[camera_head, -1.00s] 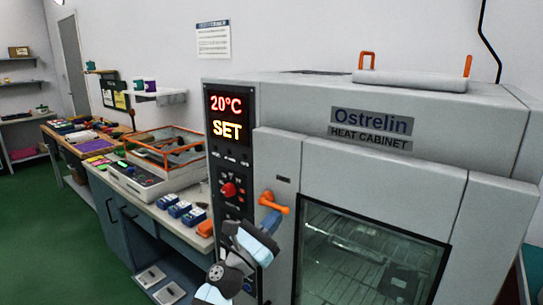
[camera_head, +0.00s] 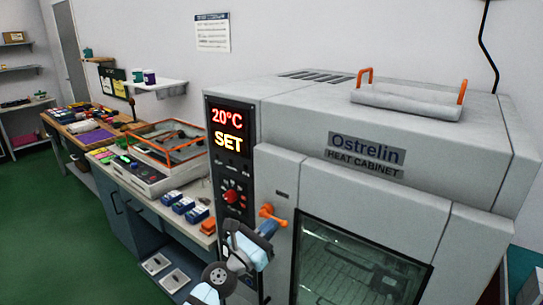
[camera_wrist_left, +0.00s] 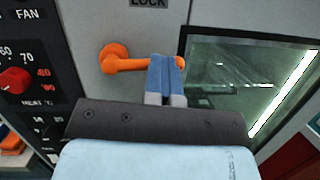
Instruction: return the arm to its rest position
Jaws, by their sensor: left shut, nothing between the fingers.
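My left gripper (camera_head: 268,229) is in front of the heat cabinet (camera_head: 375,195), just below the orange door handle (camera_head: 267,212). In the left wrist view its blue fingers (camera_wrist_left: 165,75) are together with nothing between them. They overlap the right part of the orange handle (camera_wrist_left: 115,58) in that view; I cannot tell whether they touch it. The cabinet door is closed, and its window shows wire shelves inside. The display (camera_head: 228,129) reads 20°C and SET. My right gripper is not in view.
A bench left of the cabinet holds a tester with an orange-framed lid (camera_head: 168,140) and several blue blocks (camera_head: 184,205). A control panel with a red knob (camera_wrist_left: 14,80) is beside the handle. Green floor (camera_head: 60,230) is clear at the left.

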